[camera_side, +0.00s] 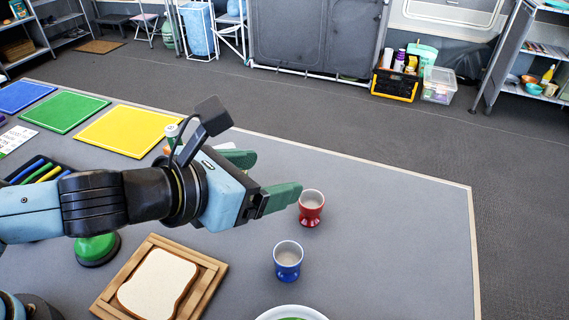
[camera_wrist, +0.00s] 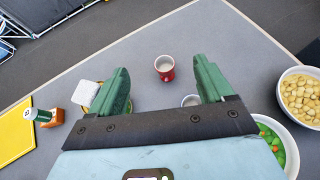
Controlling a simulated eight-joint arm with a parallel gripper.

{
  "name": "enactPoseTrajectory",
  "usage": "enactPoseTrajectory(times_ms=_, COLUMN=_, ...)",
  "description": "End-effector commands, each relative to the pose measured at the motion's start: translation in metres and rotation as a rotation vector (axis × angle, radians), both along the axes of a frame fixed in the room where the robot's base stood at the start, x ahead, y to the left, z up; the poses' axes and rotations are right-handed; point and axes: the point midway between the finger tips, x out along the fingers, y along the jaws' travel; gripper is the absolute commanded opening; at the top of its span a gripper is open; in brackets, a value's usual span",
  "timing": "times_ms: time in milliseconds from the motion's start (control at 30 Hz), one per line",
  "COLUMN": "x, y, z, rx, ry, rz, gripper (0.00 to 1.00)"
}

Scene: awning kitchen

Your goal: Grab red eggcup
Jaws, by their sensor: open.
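The red eggcup (camera_side: 311,209) stands upright on the grey table, near its right side in the side view. In the wrist view the red eggcup (camera_wrist: 165,70) is ahead of my gripper, between the lines of its two fingers. My gripper (camera_side: 262,178) has green fingers, spread apart with nothing between them. In the side view the nearer fingertip is just left of the red eggcup and appears above the table; I cannot tell the exact gap. It also shows in the wrist view (camera_wrist: 160,75). A blue eggcup (camera_side: 288,262) stands upright nearer the side camera.
A wooden board with bread (camera_side: 102,303) lies at the front. A white bowl (camera_wrist: 292,150) with green and orange food and a bowl of yellow chunks (camera_wrist: 301,97) stand at right. A yellow mat (camera_side: 128,130) lies behind. The table's right part is clear.

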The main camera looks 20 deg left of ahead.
Motion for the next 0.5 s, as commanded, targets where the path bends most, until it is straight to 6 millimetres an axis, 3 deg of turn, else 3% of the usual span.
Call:
enactPoseTrajectory(times_ms=300, x=0.001, y=0.002, z=-0.058, rx=-0.005, ry=0.003, rz=0.008, gripper=0.80)
enactPoseTrajectory(times_ms=500, x=0.001, y=0.002, z=-0.077, rx=-0.006, ry=0.005, rz=0.009, gripper=0.80)
